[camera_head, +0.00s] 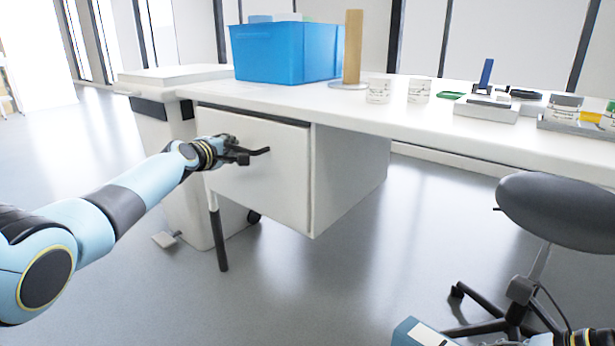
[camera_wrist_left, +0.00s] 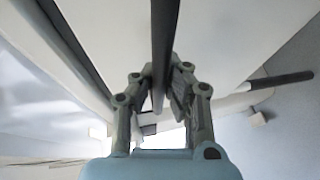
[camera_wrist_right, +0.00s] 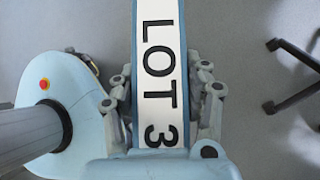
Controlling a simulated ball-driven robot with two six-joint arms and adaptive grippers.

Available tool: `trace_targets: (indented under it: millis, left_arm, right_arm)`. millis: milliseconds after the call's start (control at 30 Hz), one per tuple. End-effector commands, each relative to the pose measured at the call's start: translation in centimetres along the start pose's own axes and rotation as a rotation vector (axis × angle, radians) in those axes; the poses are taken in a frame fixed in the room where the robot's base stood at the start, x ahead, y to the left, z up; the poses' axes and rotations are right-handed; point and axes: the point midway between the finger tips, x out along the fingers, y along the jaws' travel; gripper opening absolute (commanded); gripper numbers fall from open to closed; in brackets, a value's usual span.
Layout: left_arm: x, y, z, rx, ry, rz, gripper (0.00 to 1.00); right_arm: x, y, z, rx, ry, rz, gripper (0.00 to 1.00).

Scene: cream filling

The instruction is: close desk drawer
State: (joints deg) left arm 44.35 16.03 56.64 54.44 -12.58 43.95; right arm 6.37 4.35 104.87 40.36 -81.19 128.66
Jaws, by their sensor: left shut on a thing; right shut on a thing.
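The white desk drawer (camera_head: 258,185) is under the desk top on the left, its front facing me. A thin dark line runs down its right edge beside the cabinet side; I cannot tell how far out it stands. My left gripper (camera_head: 240,154) is at the dark drawer handle (camera_head: 260,151). In the left wrist view the handle (camera_wrist_left: 164,35) runs as a dark bar between the fingers (camera_wrist_left: 160,85), which are shut on it. In the right wrist view my right gripper (camera_wrist_right: 162,100) is shut on a box labelled "LOT 3" (camera_wrist_right: 158,20); the box's corner shows low in the head view (camera_head: 420,333).
On the white desk top (camera_head: 340,108) stand a blue bin (camera_head: 285,55), a wooden post (camera_head: 352,48), two white jars (camera_head: 378,90) and small trays (camera_head: 485,108). A dark swivel chair (camera_head: 555,210) stands at the right. The floor before the drawer is clear.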

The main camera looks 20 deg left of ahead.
Motion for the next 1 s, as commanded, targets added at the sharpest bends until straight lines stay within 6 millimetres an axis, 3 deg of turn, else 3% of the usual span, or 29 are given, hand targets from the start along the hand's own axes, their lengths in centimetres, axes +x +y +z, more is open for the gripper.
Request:
trace_targets:
  millis: [633, 867, 1000]
  left_arm:
    - [0.38, 0.19, 0.21, 0.002, -0.001, 0.001, 0.00]
    - [0.37, 0.14, 0.19, 0.001, 0.000, 0.001, 0.33]
    - [0.37, 0.10, 0.17, 0.001, 0.000, 0.000, 0.36]
  right_arm:
    - [0.13, -0.01, -0.07, 0.000, -0.001, 0.001, 0.00]
    - [0.13, -0.01, -0.07, 0.000, -0.001, 0.001, 0.00]
    - [0.13, -0.01, -0.08, 0.000, -0.001, 0.001, 0.00]
